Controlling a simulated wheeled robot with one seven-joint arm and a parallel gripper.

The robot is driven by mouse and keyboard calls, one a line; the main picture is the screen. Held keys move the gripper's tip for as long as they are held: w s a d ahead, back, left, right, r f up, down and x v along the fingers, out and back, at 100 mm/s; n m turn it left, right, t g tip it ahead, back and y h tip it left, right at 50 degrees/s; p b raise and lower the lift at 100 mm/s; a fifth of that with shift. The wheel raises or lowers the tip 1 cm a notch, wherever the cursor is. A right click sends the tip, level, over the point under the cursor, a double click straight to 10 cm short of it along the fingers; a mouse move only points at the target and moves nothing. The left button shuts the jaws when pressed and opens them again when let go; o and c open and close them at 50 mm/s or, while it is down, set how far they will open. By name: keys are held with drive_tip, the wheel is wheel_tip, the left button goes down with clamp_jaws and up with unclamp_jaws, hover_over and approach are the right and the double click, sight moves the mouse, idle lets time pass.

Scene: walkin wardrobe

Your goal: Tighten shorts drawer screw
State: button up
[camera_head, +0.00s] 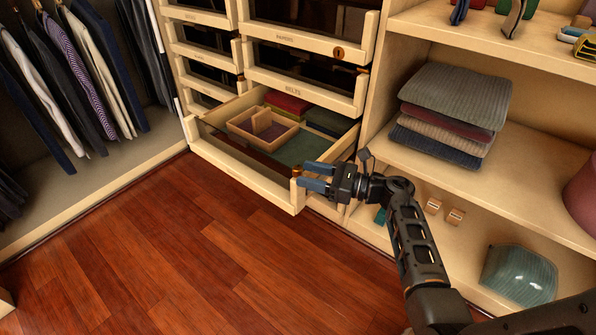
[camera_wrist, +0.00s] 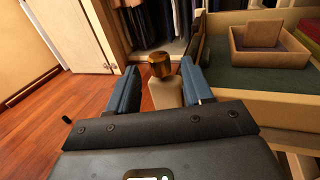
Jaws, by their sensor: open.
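A brass-coloured screw (camera_wrist: 159,64) stands at the front corner of an open drawer, seen between my fingers in the wrist view. It also shows small in the head view (camera_head: 297,171). The open drawer (camera_head: 245,170) is pulled out at the bottom of the unit and holds folded clothes and a small wooden tray. My gripper (camera_head: 314,179) is at the drawer's right front corner. In the wrist view my gripper (camera_wrist: 157,92) has its blue fingers apart, one on each side of the screw, with visible gaps.
A wooden tray (camera_head: 263,130) sits inside the drawer. Closed drawers, one labelled belts (camera_head: 293,91), are above it. Shelves with folded clothes (camera_head: 453,113) stand at right, close to my arm. Hanging clothes (camera_head: 75,85) are at left. The wooden floor (camera_head: 170,240) in front is clear.

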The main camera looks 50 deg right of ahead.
sight(299, 174)
drive_tip(key=shift+x, duration=1.75)
drive_tip(key=c, duration=0.9)
drive_tip(key=shift+c, duration=0.2)
drive_tip(key=shift+m+t+h, duration=0.3)
drive_tip(key=shift+m+h, duration=0.1)
drive_tip(key=shift+h, duration=0.2)
drive_tip(key=m+h, duration=0.1)
drive_tip(key=h, duration=0.1)
drive_tip(key=m+h, duration=0.1)
drive_tip(key=h, duration=0.1)
drive_tip(key=shift+a+f+m+t, duration=0.1)
drive_tip(key=shift+a+m+t, duration=0.05)
drive_tip(key=shift+m+t, duration=0.2)
drive_tip(key=m+h, duration=0.1)
drive_tip(key=h, duration=0.1)
drive_tip(key=m+h+b, duration=0.1)
drive_tip(key=m+h, duration=0.1)
drive_tip(key=h, duration=0.1)
drive_tip(key=shift+m+h, duration=0.25)
drive_tip(key=shift+h, duration=0.05)
drive_tip(key=shift+w+m+h+b, duration=0.1)
drive_tip(key=shift+m+h+b, duration=0.35)
drive_tip(key=shift+h, duration=0.35)
drive_tip(key=shift+r+m+g+h+b, duration=0.2)
drive_tip(key=shift+m+g+h, duration=0.35)
drive_tip(key=shift+h, duration=0.1)
drive_tip(key=shift+r+m+g+h+b, duration=0.15)
drive_tip(key=shift+m+g+h, duration=0.3)
drive_tip(key=shift+h, duration=0.2)
